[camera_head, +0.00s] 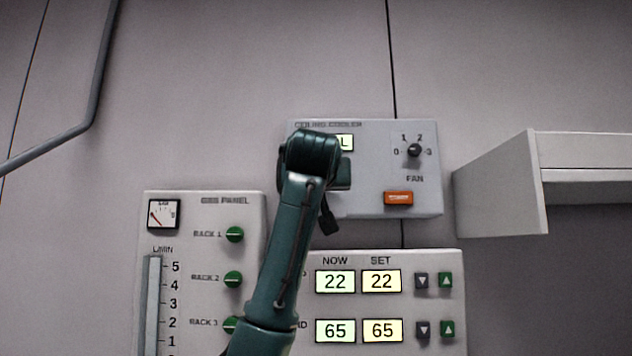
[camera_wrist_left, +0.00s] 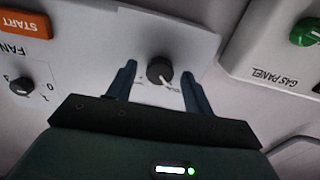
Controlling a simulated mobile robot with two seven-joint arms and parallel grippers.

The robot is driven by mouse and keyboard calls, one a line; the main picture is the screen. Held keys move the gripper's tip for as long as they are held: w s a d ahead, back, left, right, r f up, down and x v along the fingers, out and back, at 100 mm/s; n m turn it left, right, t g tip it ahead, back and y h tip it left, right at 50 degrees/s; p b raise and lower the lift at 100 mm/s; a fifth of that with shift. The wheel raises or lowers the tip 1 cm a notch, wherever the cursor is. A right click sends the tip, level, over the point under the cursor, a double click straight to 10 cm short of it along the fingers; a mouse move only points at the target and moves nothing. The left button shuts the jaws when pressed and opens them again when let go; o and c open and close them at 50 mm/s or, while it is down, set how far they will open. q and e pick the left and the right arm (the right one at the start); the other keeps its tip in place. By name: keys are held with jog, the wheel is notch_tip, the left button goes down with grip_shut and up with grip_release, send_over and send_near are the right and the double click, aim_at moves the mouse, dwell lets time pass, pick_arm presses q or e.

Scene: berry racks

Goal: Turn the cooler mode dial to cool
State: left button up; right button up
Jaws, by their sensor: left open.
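The ceiling cooler panel (camera_head: 365,205) is a light grey box on the wall, also seen upside down in the left wrist view (camera_wrist_left: 95,30). Its dark round mode dial (camera_wrist_left: 160,71) shows in the left wrist view, with a pale mark toward the lower right and small blurred lettering there. My left gripper (camera_wrist_left: 159,75) is open, one blue finger on each side of the dial, with gaps showing. In the head view my left arm hides the dial and most of a display (camera_head: 346,142), leaving an "L". My right gripper is not in view.
The cooler's fan knob (camera_head: 414,150) and orange start button (camera_head: 398,198) are right of my arm. The gas panel (camera_head: 190,205) with green knobs is lower left. A climate panel (camera_head: 390,258) is below. A grey shelf-like box (camera_head: 505,190) juts out at right.

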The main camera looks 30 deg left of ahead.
pick_arm(q)
jog(key=b+v, duration=0.4)
jog(key=v, duration=0.9)
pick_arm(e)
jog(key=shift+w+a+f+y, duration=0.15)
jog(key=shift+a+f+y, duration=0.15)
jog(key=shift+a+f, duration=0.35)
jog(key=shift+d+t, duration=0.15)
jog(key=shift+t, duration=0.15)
pick_arm(q)
jog(key=shift+s, duration=0.1)
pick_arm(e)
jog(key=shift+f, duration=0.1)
